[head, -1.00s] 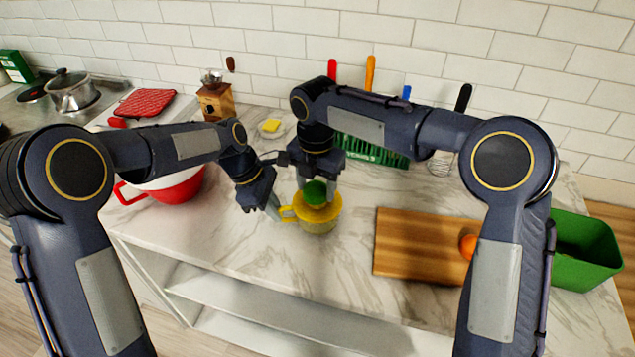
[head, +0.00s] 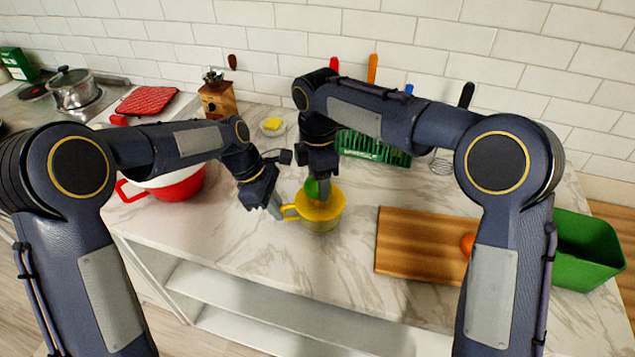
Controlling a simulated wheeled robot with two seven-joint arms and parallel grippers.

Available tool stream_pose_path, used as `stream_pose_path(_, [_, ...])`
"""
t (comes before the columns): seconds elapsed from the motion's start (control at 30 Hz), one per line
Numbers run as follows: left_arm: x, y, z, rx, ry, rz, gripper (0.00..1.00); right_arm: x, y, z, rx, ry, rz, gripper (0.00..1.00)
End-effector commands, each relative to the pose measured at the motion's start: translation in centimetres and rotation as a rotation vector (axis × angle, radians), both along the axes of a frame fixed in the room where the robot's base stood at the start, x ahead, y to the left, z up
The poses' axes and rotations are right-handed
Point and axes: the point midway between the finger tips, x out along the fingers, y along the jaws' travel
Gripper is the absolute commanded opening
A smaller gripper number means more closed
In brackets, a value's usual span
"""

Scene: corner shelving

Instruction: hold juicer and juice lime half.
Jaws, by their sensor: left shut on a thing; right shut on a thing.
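The yellow juicer (head: 321,213) stands upright on the marble counter in the middle of the head view, with its handle (head: 290,212) pointing left. My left gripper (head: 276,207) is shut on that handle. The green lime half (head: 312,188) is at the top of the juicer, partly hidden by a finger. My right gripper (head: 320,190) points down from above and is shut on the lime half. Whether the lime presses on the juicer's cone cannot be seen.
A wooden cutting board (head: 410,245) with an orange fruit (head: 467,244) lies to the right, beside a green bin (head: 585,245). A red pot (head: 180,187) stands left. A green rack (head: 375,150) and a sponge dish (head: 272,127) are behind. The counter's front strip is clear.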

Motion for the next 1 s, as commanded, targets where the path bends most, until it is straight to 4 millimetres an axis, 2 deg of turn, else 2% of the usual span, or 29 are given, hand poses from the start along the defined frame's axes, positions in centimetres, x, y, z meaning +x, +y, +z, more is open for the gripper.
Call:
stream_pose_path(0.7, [0.0, 0.1, 0.0, 0.001, 0.001, 0.002, 0.0, 0.0, 0.1, 6.0, 0.004, -0.005, 0.003, 0.32])
stream_pose_path(1.0, [0.0, 0.1, 0.0, 0.002, 0.0, 0.002, 0.0, 0.0, 0.1, 6.7, 0.003, -0.003, 0.003, 0.32])
